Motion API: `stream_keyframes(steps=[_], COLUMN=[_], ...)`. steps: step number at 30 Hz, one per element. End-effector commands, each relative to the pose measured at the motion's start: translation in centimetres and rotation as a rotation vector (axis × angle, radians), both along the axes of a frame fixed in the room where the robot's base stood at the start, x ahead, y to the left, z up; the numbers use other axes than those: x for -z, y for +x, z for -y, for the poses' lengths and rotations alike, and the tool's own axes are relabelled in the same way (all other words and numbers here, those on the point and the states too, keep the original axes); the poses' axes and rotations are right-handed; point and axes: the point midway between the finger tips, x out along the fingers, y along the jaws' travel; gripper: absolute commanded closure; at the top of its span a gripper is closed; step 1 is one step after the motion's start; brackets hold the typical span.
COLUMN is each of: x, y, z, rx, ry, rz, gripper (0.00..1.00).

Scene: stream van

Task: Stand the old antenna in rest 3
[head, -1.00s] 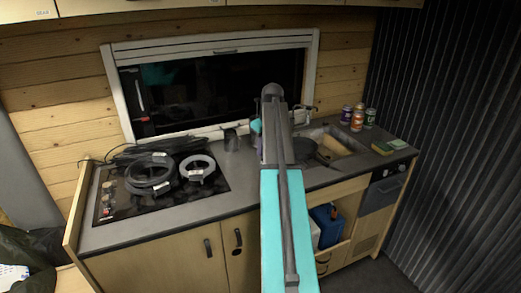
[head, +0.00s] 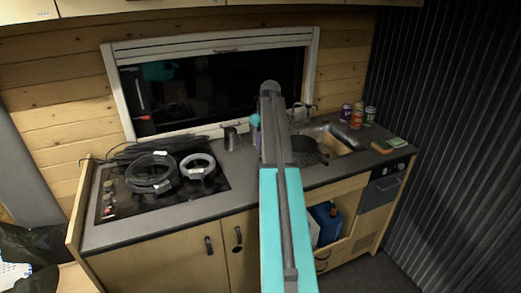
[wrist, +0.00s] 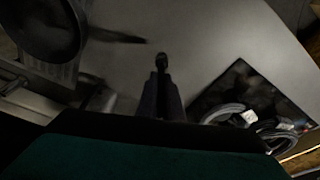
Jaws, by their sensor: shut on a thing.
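My gripper (wrist: 161,88) shows in the wrist view, its two dark fingers close together. It is shut on a dark, slim thing with a rounded black end (wrist: 160,60), which fits the old antenna. Most of that thing is hidden between the fingers, so its length and tilt cannot be told. It shows over the grey worktop (wrist: 205,35). In the head view my own arm reaches over the counter and hides the gripper and what it holds. I cannot make out rest 3 in either view.
Cable coils (head: 151,174) lie on the black hob (head: 112,196) at the left. A metal mug (head: 232,138) stands near the window. A dark pan (head: 307,151) is beside the sink (head: 338,140). Small cans (head: 357,117) and a sponge (head: 381,147) are at the right.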

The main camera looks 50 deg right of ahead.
Motion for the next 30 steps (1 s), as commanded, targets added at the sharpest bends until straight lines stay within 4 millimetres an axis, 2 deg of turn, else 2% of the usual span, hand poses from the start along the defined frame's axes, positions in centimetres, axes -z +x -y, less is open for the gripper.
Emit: stream_keyframes(steps=[12, 28, 29, 30], x=[3.2, 3.9, 3.8, 3.8], y=[0.1, 0.1, 0.1, 0.1], z=[0.0, 0.0, 0.0, 0.0], rx=[0.000, 0.000, 0.000, 0.000], ry=[0.000, 0.000, 0.000, 0.000], rz=[0.000, 0.000, 0.000, 0.000], gripper=[1.00, 1.00, 0.89, 0.82])
